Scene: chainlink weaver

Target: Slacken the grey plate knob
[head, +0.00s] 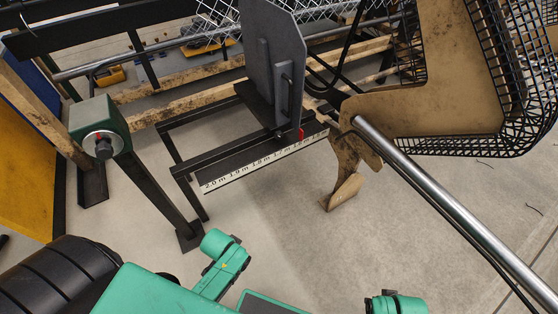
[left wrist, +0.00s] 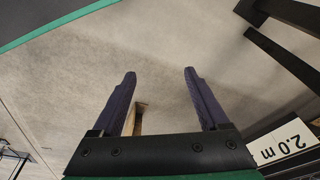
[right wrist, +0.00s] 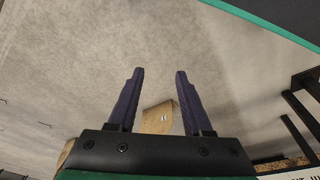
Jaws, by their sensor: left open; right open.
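The grey plate (head: 262,35) stands upright on a dark rail in the head view, with a dark bar handle on its face. A small dark shape at its foot, beside a red piece (head: 301,134), may be its knob; it is too small to tell how tight it is. The scale strip (head: 222,179) runs below the plate, and its 2.0 m end shows in the left wrist view (left wrist: 283,143). My left gripper (left wrist: 160,74) is open and empty above the floor. My right gripper (right wrist: 159,73) is open and empty. Neither gripper is near the plate.
A green box (head: 100,117) with a dial and black knob stands on a post at left. A steel tube (head: 450,205) slants across the right, beside a tan panel (head: 430,105) and black mesh. Wooden beams lie behind the plate. The floor (head: 290,220) in front is clear.

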